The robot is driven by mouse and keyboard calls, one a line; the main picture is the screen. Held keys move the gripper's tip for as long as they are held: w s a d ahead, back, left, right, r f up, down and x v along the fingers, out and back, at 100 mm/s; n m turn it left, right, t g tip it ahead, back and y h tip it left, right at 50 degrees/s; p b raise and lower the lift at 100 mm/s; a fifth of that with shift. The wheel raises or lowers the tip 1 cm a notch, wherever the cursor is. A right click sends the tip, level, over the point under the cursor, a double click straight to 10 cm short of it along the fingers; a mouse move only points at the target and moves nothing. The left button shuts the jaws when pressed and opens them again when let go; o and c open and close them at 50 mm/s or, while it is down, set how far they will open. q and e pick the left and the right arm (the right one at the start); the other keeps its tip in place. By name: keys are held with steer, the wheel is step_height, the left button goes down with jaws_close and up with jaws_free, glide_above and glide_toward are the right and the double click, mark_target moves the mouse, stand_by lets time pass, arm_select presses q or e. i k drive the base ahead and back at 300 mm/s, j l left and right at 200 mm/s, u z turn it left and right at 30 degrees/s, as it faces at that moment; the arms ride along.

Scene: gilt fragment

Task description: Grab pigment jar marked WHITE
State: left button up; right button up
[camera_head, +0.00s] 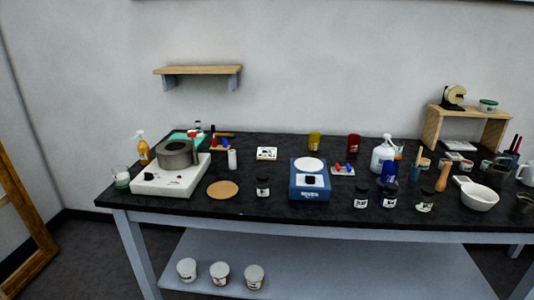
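Several small dark-lidded jars with pale labels stand on the black tabletop. One jar (263,187) stands left of the blue scale. Another jar (361,197) stands right of the scale, with a second jar (389,197) close beside it. A further jar (425,202) stands more to the right and looks paler in its lower part. The labels are too small to read, so I cannot tell which jar is marked WHITE. Neither of my grippers is in view.
A blue scale (310,188) stands mid-table. A white hotplate with a grey pot (178,153) is at left.

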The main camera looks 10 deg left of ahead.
mark_target(425, 200)
steer(key=k+l, duration=0.1)
steer(key=l, duration=0.3)
steer(key=k+l, duration=0.1)
steer(key=l, duration=0.3)
steer(key=k+l, duration=0.1)
steer(key=l, duration=0.3)
